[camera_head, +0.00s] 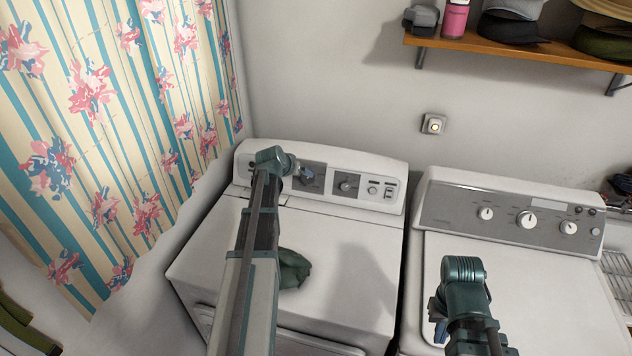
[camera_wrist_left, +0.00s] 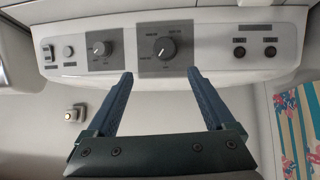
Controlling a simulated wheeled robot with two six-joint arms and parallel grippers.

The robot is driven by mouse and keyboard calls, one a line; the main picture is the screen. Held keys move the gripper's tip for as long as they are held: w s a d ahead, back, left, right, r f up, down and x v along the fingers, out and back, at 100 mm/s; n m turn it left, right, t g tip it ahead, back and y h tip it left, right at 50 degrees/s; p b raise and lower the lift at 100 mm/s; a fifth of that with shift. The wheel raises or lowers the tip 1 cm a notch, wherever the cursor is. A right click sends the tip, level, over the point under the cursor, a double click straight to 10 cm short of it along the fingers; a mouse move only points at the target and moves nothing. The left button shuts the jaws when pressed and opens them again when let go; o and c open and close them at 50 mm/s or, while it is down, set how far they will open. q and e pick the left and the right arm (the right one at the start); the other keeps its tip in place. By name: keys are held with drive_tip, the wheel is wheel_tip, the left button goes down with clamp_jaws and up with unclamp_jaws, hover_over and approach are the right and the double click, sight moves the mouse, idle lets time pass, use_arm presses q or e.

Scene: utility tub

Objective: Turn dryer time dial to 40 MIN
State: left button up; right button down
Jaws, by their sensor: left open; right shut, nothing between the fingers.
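The dryer's control panel (camera_head: 365,166) is on the left white machine. Its larger dark dial (camera_wrist_left: 165,48) sits on a grey plate in the left wrist view, with labels too small to read. A smaller dial (camera_wrist_left: 102,48) is beside it, and also shows in the head view (camera_head: 347,184). My left gripper (camera_head: 308,173) is at the panel, covering part of the larger dial's area in the head view. In the left wrist view its fingers (camera_wrist_left: 160,74) are open, with the larger dial just beyond and between the tips. My right gripper (camera_head: 437,308) is shut and empty above the right machine.
A second white machine (camera_head: 520,290) with several knobs stands on the right. A dark green cloth (camera_head: 293,268) lies on the dryer top beside my left arm. A patterned curtain (camera_head: 110,110) hangs at left. A shelf (camera_head: 510,49) is on the wall at upper right.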

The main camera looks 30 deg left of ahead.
sight(308, 178)
use_arm(q)
drive_tip(key=b+x, duration=0.5)
drive_tip(key=x, duration=0.2)
drive_tip(key=b+x, duration=0.4)
drive_tip(key=x, duration=0.2)
drive_tip(key=shift+w+a+f+b, duration=0.15)
drive_tip(key=shift+a+f+b, duration=0.15)
drive_tip(key=shift+f+b, duration=0.1)
drive_tip(key=shift+d+r, duration=0.1)
drive_tip(key=shift+c, duration=0.4)
drive_tip(key=c, duration=1.3)
